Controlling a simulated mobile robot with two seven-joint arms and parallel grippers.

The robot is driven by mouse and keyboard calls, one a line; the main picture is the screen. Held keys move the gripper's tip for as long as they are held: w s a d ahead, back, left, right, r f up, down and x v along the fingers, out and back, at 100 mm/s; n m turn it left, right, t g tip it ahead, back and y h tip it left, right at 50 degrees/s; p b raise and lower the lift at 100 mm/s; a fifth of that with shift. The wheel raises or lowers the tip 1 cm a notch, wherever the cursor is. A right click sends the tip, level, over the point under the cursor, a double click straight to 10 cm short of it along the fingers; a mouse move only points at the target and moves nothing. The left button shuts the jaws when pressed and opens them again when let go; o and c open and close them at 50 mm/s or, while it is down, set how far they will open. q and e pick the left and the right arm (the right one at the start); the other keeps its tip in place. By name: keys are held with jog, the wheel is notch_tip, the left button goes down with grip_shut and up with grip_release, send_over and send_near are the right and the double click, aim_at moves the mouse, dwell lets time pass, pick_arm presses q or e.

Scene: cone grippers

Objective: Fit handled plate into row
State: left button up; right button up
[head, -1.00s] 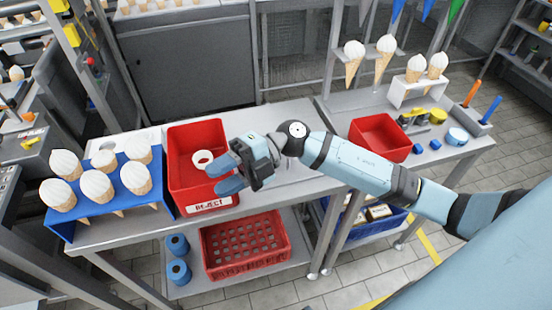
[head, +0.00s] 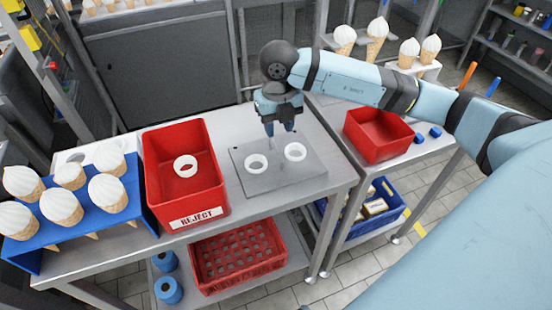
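A grey square plate (head: 250,183) lies on or just above the middle table in the head view. It carries two white rings, a left one (head: 256,164) and a right one (head: 295,151). A thin upright piece, apparently its handle, stands near its back middle, partly blurred. My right gripper (head: 280,130) points down over the back of the plate, above this piece. Its two fingers show a gap between them and nothing is clearly clamped. My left gripper is not in view. I cannot tell which place is the row.
A red REJECT bin (head: 151,190) with a white ring (head: 186,166) inside stands left of the plate. A blue rack (head: 130,205) of cones is further left. A smaller red bin (head: 352,136) stands on the right table.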

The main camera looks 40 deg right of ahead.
aim_at(276, 147)
jog(key=shift+a+f, duration=0.15)
jog(key=shift+f, duration=1.55)
jog(key=shift+a+f, duration=0.15)
jog(key=shift+f, duration=1.55)
grip_shut()
jog(key=shift+r, duration=0.1)
